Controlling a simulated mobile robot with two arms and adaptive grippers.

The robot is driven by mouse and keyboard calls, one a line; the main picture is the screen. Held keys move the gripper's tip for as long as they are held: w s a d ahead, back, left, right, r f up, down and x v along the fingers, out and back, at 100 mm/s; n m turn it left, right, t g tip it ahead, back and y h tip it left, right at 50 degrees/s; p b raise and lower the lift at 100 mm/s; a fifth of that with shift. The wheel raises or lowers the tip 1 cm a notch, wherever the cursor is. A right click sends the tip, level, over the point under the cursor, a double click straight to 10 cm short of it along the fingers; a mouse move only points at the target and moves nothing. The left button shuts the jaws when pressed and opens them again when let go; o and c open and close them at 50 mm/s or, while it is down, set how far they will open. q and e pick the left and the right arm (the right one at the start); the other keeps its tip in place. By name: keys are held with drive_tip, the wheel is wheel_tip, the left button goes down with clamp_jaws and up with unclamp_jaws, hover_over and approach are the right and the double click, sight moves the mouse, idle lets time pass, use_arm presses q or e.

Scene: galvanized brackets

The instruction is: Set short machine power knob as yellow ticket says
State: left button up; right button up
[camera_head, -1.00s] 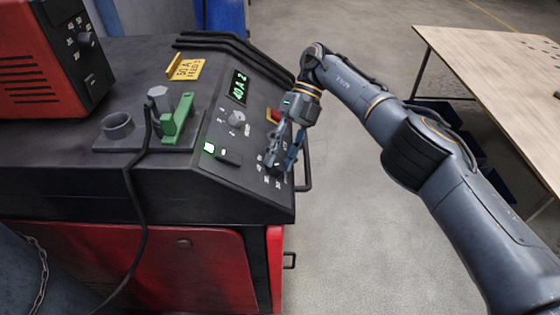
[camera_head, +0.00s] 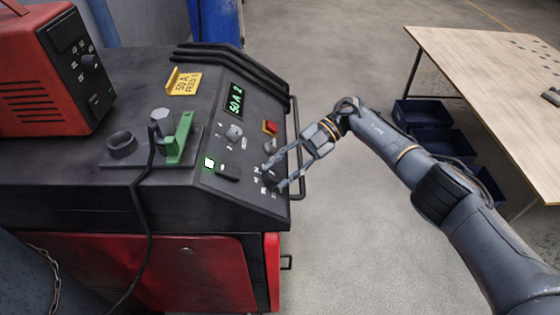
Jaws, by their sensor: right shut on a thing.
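The black and red machine (camera_head: 120,205) has a sloped control panel. Its green display (camera_head: 236,98) reads 50 A and 2. The yellow ticket (camera_head: 184,82) on its top reads 50 A; its smaller second line is hard to read. My right gripper (camera_head: 272,176) is at the lower right of the panel, shut on a dark knob (camera_head: 269,179) that its fingers partly hide. White scale marks show around that knob. A grey knob (camera_head: 234,133) sits below the display, apart from the gripper. My left gripper is not in view.
A red box with a knob (camera_head: 90,62) stands on the machine's top left. A green clamp (camera_head: 180,138) and cable are beside the panel. A red switch (camera_head: 269,127) and a handle rail (camera_head: 298,150) are near my right gripper. A wooden table (camera_head: 470,70) stands at the right.

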drive_tip(key=shift+s+d+f+m+t+y+p, duration=0.1)
drive_tip(key=shift+m+t+y+p, duration=0.2)
drive_tip(key=shift+m+y+p, duration=0.5)
drive_tip(key=o, duration=1.2)
drive_tip(key=shift+c, duration=0.2)
drive_tip(key=shift+d, duration=0.1)
drive_tip(key=v, duration=0.7)
drive_tip(key=shift+r, duration=0.2)
drive_tip(key=shift+d, duration=0.1)
